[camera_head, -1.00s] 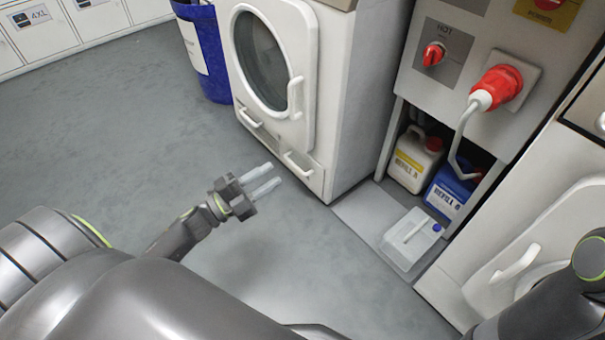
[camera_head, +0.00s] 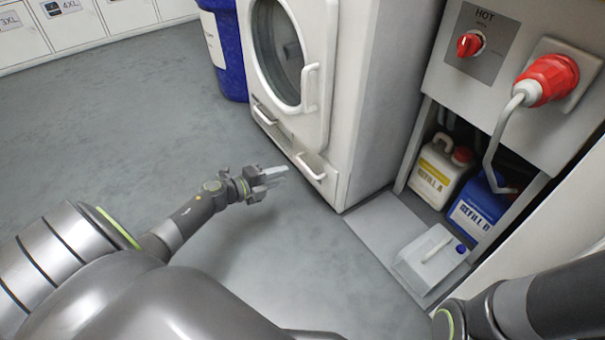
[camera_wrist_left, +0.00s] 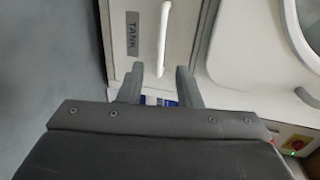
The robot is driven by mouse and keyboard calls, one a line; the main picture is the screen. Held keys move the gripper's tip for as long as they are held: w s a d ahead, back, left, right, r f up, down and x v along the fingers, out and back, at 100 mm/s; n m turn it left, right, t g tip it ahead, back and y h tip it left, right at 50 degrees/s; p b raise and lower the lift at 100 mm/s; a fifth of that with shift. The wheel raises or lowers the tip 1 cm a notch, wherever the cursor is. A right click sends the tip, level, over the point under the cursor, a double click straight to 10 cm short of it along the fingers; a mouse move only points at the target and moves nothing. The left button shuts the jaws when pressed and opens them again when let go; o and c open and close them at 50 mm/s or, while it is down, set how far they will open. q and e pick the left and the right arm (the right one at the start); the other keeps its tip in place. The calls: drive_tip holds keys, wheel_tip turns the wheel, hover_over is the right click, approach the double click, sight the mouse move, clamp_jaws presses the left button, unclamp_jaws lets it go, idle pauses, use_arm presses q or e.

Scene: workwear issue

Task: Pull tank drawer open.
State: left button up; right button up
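The tank drawer (camera_head: 325,186) is the right-hand of two low drawers under the round door of the white machine. It looks shut, flush with the machine front. Its white bar handle (camera_head: 309,168) is visible. In the left wrist view the TANK label (camera_wrist_left: 132,34) lies beside the handle (camera_wrist_left: 163,38). My left gripper (camera_head: 280,174) is in front of this drawer, just left of the handle, with a small gap. In the left wrist view its fingers (camera_wrist_left: 160,72) are apart, with the handle between and beyond the tips; nothing is held. My right gripper is out of view.
Another low handle (camera_head: 264,116) is left of the tank drawer. A blue bin (camera_head: 228,60) stands further left. At right are a REFILL A jug (camera_head: 436,172), a blue jug (camera_head: 478,210) and a clear container (camera_head: 425,262). The floor (camera_head: 130,130) at left is clear.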

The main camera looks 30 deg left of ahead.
sight(305, 168)
use_arm(q)
drive_tip(key=b+x, duration=0.3)
drive_tip(key=x, duration=0.5)
drive_tip(key=shift+w+d, duration=0.2)
drive_tip(key=shift+w, duration=0.1)
clamp_jaws()
